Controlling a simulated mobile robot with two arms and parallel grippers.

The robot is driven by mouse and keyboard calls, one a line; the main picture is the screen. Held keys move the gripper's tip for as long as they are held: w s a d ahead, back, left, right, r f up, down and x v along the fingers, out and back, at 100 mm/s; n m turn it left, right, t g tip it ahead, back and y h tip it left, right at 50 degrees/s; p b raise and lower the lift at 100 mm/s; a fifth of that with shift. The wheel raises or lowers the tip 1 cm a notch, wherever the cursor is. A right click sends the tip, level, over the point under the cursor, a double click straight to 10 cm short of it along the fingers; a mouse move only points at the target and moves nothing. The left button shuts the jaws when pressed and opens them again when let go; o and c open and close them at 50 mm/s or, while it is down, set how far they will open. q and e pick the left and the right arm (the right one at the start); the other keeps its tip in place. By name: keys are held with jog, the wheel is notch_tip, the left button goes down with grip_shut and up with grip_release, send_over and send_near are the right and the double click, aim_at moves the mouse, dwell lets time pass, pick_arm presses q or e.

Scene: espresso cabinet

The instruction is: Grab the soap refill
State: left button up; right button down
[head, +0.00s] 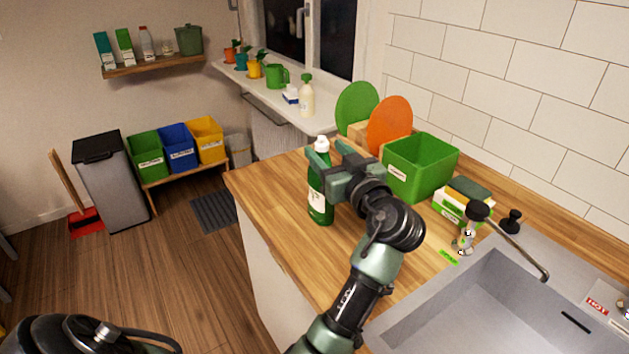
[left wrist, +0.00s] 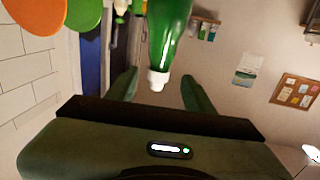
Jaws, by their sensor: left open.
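The soap refill looks to be the green bottle (head: 320,195) with a white cap and a pale label. It stands upright on the wooden counter near its left edge. My left gripper (head: 327,158) is open at the bottle's upper part. In the left wrist view, the bottle (left wrist: 171,35) appears upside down, with its white cap between the two spread fingers (left wrist: 160,88). I cannot tell whether either finger touches it. My right gripper is not in view.
A green bin (head: 420,168) and a sponge box (head: 460,201) stand to the right on the counter (head: 275,220). Green (head: 357,105) and orange (head: 389,125) discs stand behind. The sink (head: 500,300) is at the lower right.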

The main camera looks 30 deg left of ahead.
pick_arm(q)
jog(key=shift+w+a+r+p, duration=0.2)
jog(key=shift+w+a+p, duration=0.15)
jog(key=shift+a, duration=0.15)
jog(key=shift+w+a+r+p, duration=0.2)
jog(key=shift+w+a+p, duration=0.15)
jog(key=shift+a, duration=0.15)
jog(key=x, duration=0.1)
jog(key=p+x, duration=0.1)
jog(key=x, duration=0.1)
jog(key=shift+w+a+f, duration=0.25)
jog(key=shift+w+f, duration=0.05)
jog(key=shift+w+a+f+p, duration=0.1)
jog(key=shift+a+p, duration=0.1)
jog(key=shift+p, duration=0.1)
jog(key=shift+d, duration=0.1)
jog(key=shift+c, duration=1)
grip_shut()
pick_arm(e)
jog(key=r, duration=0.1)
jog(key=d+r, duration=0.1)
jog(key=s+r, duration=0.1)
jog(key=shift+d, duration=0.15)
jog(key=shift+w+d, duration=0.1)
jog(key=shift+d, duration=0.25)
